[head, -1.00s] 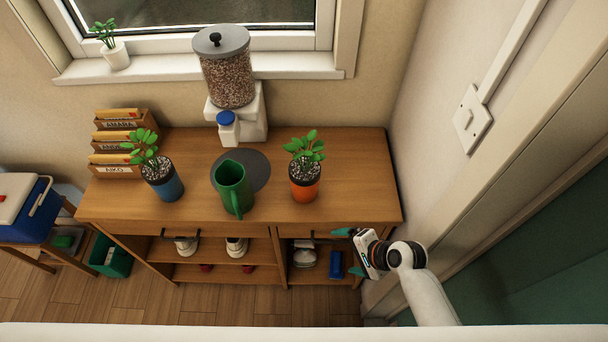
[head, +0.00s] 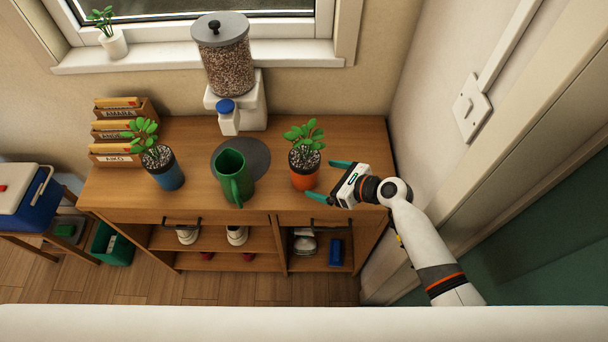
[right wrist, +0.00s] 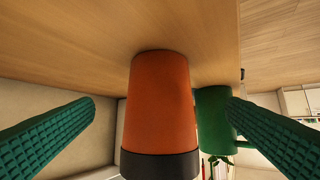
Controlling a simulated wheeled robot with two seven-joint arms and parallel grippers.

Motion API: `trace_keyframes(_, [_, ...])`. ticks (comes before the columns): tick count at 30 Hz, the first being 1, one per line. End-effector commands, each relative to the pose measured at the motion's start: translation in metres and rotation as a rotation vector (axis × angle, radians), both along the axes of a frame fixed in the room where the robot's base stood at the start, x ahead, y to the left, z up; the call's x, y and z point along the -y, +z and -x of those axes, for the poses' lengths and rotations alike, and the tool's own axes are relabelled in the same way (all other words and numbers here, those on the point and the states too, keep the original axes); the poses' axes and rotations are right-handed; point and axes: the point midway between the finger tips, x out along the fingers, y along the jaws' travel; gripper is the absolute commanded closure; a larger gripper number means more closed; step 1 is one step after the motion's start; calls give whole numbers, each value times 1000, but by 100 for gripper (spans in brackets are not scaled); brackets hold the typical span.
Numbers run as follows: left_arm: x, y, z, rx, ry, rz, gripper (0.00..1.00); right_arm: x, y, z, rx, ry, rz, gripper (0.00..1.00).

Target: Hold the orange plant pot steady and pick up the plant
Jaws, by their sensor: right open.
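The orange plant pot (head: 304,179) stands upright on the wooden cabinet top, right of the green pitcher. It has a dark rim, and a leafy green plant (head: 303,137) rises from pebbles in it. My right gripper (head: 324,181) is open just to the right of the pot, its teal fingers pointing left towards it. In the right wrist view the orange pot (right wrist: 160,105) appears upside down, between the two spread fingers, with no finger seen touching it. The plant is mostly out of that view. My left gripper is not in view.
A green pitcher (head: 233,178) on a dark round mat (head: 256,154) stands left of the pot. A blue pot (head: 168,178) with a plant is further left. A grain dispenser (head: 224,60) stands behind. The wall is close on the right.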

Motion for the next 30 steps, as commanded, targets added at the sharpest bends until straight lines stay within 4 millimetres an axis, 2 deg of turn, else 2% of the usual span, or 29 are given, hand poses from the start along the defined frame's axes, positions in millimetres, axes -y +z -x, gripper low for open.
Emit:
trace_keyframes(1, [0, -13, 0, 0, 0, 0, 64, -6, -10, -5, 2, 0, -2, 5])
trace_keyframes(5, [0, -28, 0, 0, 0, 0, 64, -20, -19, -14, 2, 2, -1, 5])
trace_keyframes(15, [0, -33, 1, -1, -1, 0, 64, -45, -31, -31, 2, 0, 0, 5])
trace_keyframes(27, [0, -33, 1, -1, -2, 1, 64, -48, -32, -33, 2, 0, 1, 5])
trace_keyframes(30, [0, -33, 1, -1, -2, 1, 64, -48, -32, -33, 2, 0, 1, 21])
